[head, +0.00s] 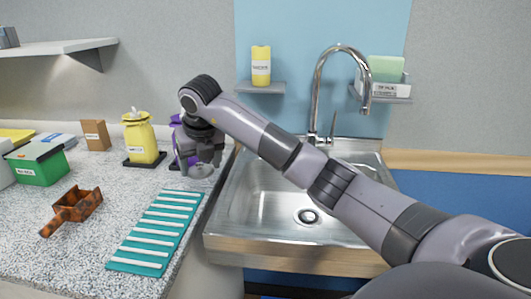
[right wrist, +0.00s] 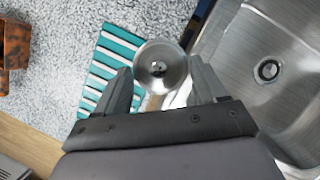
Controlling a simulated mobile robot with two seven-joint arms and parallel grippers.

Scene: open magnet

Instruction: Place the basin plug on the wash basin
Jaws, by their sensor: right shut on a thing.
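The basin plug (right wrist: 160,67) is a round metal disc with a small knob at its centre. My right gripper (right wrist: 160,85) is shut on it, one finger on each side. In the head view my right gripper (head: 201,160) is above the counter's right edge, left of the basin, and the plug (head: 200,171) shows dimly beneath it. The steel wash basin (head: 265,205) lies right of the gripper. Its open drain (head: 308,217) shows in the basin floor and also in the right wrist view (right wrist: 268,70). My left gripper is out of view.
A teal striped mat (head: 130,257) lies on the counter. A brown scoop-like box (head: 77,208), a green box (head: 38,170), a yellow bottle (head: 141,142) and a purple bottle (head: 178,147) stand around. A tall tap (head: 317,90) rises behind the basin. My right arm crosses above the basin.

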